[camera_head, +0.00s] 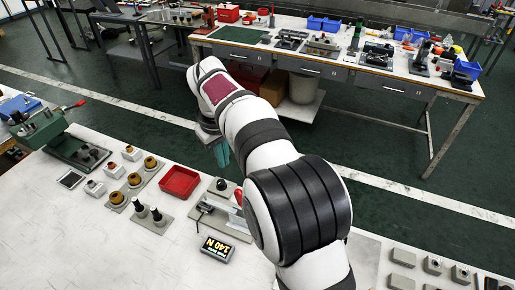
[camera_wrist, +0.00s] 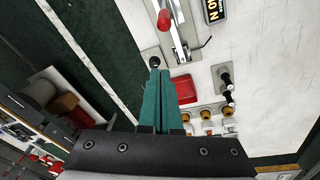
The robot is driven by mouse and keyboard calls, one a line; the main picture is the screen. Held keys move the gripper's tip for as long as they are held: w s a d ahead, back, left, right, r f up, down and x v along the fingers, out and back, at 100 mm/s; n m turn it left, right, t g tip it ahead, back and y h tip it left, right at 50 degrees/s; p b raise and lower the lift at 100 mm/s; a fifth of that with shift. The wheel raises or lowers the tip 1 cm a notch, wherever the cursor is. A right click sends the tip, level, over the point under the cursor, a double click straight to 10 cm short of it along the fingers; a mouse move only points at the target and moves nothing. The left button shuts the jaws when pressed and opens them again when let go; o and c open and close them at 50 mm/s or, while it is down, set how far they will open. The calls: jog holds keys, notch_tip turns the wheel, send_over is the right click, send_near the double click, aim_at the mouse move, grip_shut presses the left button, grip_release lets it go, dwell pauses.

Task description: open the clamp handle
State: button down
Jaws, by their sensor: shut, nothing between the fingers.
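The clamp (camera_head: 215,213) sits on a grey plate on the near bench, beside a display reading about 140 N. Its red-tipped handle (camera_head: 238,196) is partly hidden behind my arm. In the wrist view the red handle grip (camera_wrist: 164,20) is at the top, with a metal lever running down from it; I cannot tell the handle's exact angle. My gripper (camera_head: 221,155) hangs beyond the plate, apart from the handle. In the wrist view its teal fingers (camera_wrist: 160,74) are shut and empty, with the tips near a black knob (camera_wrist: 154,60) and short of the red grip.
The display (camera_head: 217,249) stands in front of the clamp. A red bin (camera_head: 179,182) is left of it, with black-topped plungers (camera_head: 158,215) and brass-coloured parts nearby. A green press (camera_head: 60,140) stands far left. Small grey blocks (camera_head: 402,258) lie at right. The bench's left front is clear.

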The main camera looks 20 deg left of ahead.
jog(key=shift+a+f, duration=0.15)
jog(key=shift+a, duration=0.2)
notch_tip(320, 180, down, 10)
jog(key=w, duration=0.2)
jog(key=shift+s+d+r, duration=0.25)
jog(key=shift+s+d, duration=0.35)
jog(key=shift+d, duration=0.1)
jog(key=shift+s+d+r, duration=0.25)
jog(key=shift+s+d, duration=0.3)
jog(key=shift+d, duration=0.15)
